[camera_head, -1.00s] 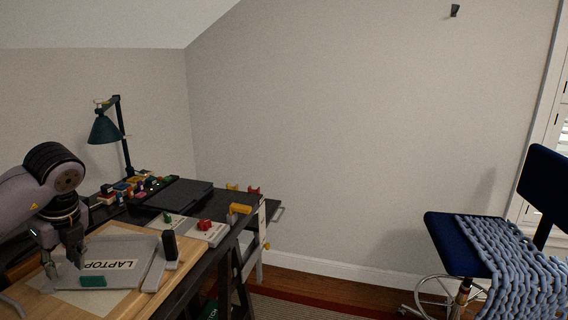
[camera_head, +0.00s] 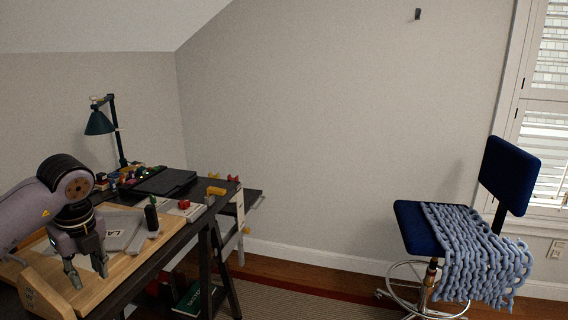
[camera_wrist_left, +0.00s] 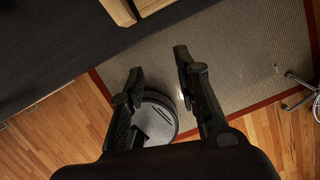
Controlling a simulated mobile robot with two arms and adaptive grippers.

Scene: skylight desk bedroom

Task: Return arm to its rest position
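My left gripper (camera_head: 87,273) points down in the head view, in front of the wooden board on the desk. Its two fingers are apart with nothing between them. In the left wrist view the open fingers (camera_wrist_left: 158,62) hang over the floor and rug beside the dark desk edge, and are empty. My left arm comes in from the left edge of the head view. My right gripper does not show in either view.
The desk (camera_head: 165,258) holds a wooden board (camera_head: 122,265), a grey panel with a label (camera_head: 113,232), a black laptop (camera_head: 165,182) and a lamp (camera_head: 98,122). A blue chair (camera_head: 418,228) with a knitted throw stands right.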

